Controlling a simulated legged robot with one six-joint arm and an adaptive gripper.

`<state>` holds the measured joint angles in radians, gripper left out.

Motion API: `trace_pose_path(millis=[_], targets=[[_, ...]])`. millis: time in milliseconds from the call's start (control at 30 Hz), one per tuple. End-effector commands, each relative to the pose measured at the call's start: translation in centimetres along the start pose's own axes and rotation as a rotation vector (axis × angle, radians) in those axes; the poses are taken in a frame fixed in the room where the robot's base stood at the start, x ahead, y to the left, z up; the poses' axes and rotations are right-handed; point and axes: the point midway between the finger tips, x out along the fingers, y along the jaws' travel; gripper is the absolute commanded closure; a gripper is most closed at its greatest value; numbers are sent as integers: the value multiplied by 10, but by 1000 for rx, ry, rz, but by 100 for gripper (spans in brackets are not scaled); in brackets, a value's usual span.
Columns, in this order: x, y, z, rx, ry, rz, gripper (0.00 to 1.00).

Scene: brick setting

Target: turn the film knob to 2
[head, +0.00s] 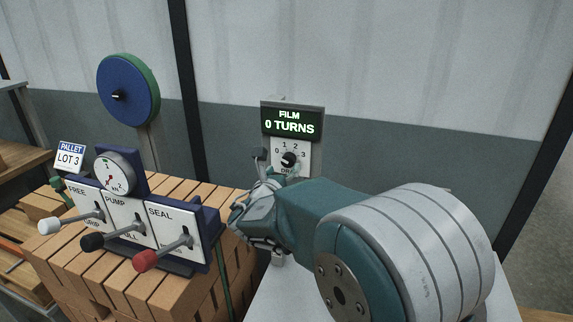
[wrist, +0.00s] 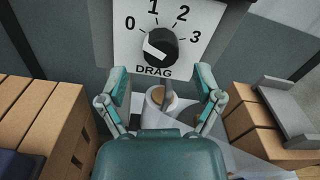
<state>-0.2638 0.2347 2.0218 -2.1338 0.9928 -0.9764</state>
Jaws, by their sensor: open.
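The film knob (wrist: 163,43) is a round black dial with a white mark on its face, on a white plate (wrist: 122,45) marked 0, 1, 2, 3 and DRAG. The white mark lies on the knob's left and lower side; I cannot tell exactly which number it indicates. In the head view the knob (head: 289,159) sits under a display (head: 292,121) reading "FILM 0 TURNS". My gripper (wrist: 162,82) is open and empty, its two fingers spread below the knob and apart from it. In the head view my gripper (head: 265,172) is partly hidden by my arm.
A lever panel (head: 150,225) marked FREE, PUMP and SEAL stands left, with white, black and red knobs. A gauge (head: 114,172) and a blue-green wheel (head: 128,90) rise behind it. Stacked bricks (wrist: 55,120) lie left of the gripper. A pale roll (wrist: 160,100) shows between the fingers.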

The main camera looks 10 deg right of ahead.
Motion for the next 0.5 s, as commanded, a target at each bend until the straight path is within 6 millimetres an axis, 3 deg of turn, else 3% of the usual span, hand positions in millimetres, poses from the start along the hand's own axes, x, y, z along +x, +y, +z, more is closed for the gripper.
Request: trace_pose_path(millis=[200, 500], targets=[[25, 0, 0, 1, 0, -1, 16], [29, 0, 0, 1, 0, 0, 16]])
